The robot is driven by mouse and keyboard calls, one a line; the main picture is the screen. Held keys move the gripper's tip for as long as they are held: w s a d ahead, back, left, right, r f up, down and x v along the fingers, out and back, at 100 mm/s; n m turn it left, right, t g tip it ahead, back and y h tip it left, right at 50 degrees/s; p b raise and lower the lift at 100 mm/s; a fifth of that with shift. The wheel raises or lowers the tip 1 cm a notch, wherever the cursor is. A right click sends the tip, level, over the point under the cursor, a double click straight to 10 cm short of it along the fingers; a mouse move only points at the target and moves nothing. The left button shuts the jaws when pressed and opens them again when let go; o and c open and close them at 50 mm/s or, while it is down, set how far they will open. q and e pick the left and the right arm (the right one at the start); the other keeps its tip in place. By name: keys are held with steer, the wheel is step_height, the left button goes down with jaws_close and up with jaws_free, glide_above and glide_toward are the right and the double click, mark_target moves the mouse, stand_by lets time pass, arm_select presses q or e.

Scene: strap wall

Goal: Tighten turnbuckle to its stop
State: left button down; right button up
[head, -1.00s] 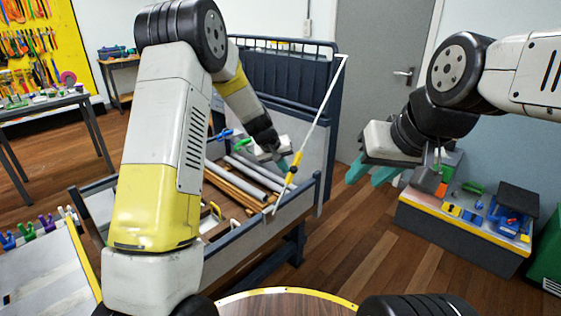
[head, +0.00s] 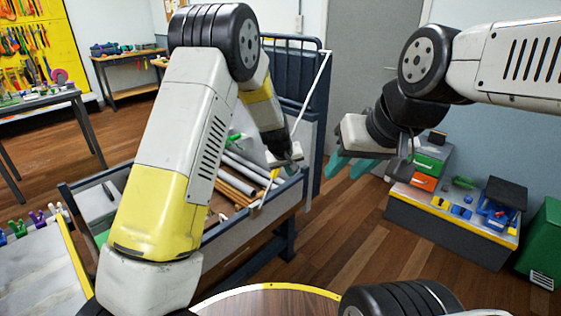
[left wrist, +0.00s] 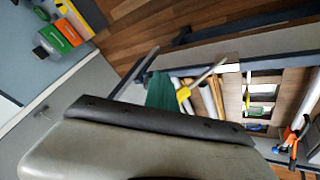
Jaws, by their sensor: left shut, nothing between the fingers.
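A thin pale strap (head: 312,98) runs slanting down from the top corner of the dark blue rack to the cart's near rim. The yellow turnbuckle (left wrist: 183,94) on it shows in the left wrist view, close beside the teal finger. In the head view it is largely hidden by my left gripper (head: 296,163), which is over the lower strap. The left gripper is shut with nothing held; its teal finger (left wrist: 160,92) appears at the turnbuckle, but contact is unclear. My right gripper (head: 349,166) is open and empty, right of the rack.
The cart (head: 235,225) holds several pipes and boards (head: 236,180) below the strap. A workbench (head: 450,220) with coloured bins stands at right. A green cabinet (head: 541,245) is at the right edge. Wood floor between cart and bench is clear.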

arm_select(q)
steer(key=w+d+f+n+y, duration=0.1)
steer(key=w+d+f, duration=0.2)
steer(key=d+f, duration=0.2)
steer(key=shift+w+d+t, duration=0.35)
steer(key=shift+d+t, duration=0.05)
steer(key=shift+d, duration=0.3)
arm_select(e)
steer(key=shift+w+d, duration=0.15)
steer(key=shift+d, duration=0.55)
stand_by(0.8)
